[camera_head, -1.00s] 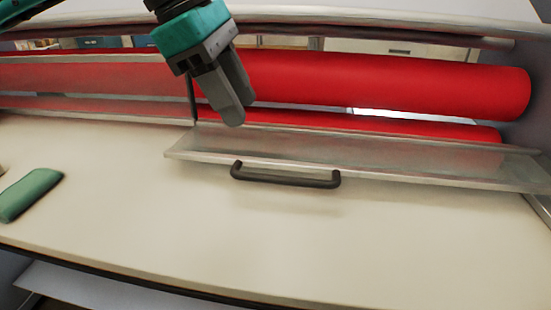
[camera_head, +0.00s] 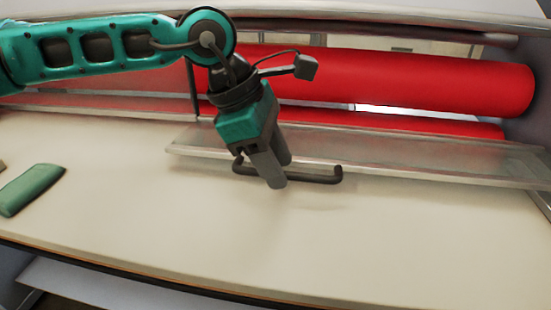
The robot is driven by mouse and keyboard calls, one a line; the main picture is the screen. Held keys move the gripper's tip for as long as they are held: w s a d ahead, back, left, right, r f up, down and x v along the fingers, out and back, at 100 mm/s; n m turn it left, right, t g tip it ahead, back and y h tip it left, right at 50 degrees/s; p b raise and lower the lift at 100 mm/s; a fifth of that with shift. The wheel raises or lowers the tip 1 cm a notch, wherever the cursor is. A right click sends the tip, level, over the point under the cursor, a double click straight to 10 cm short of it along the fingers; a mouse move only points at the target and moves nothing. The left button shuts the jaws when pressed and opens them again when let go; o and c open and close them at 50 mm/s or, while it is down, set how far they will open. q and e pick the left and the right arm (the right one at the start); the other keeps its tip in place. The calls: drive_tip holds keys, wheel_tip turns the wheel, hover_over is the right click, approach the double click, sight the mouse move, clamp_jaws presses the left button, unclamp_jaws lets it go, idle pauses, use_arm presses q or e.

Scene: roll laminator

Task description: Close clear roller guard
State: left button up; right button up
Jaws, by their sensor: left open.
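The clear roller guard (camera_head: 400,160) is a transparent panel lowered outward in front of the red rollers, low over the cream table. A dark bar handle (camera_head: 315,177) is fixed along its front edge. My left gripper (camera_head: 279,176) points down at the left part of the handle. Its fingers overlap the handle in the picture and hide part of it; I cannot tell whether they touch it. The gripper is open. My right gripper is not in view.
The upper red roller (camera_head: 420,82) and the lower red roller (camera_head: 440,128) run across the back. A green block (camera_head: 32,188) lies on the cream table (camera_head: 150,220) at the left. The table front is clear.

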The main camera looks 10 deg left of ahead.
use_arm(q)
drive_tip(key=shift+c, duration=0.3)
clamp_jaws()
drive_tip(key=shift+r, duration=0.1)
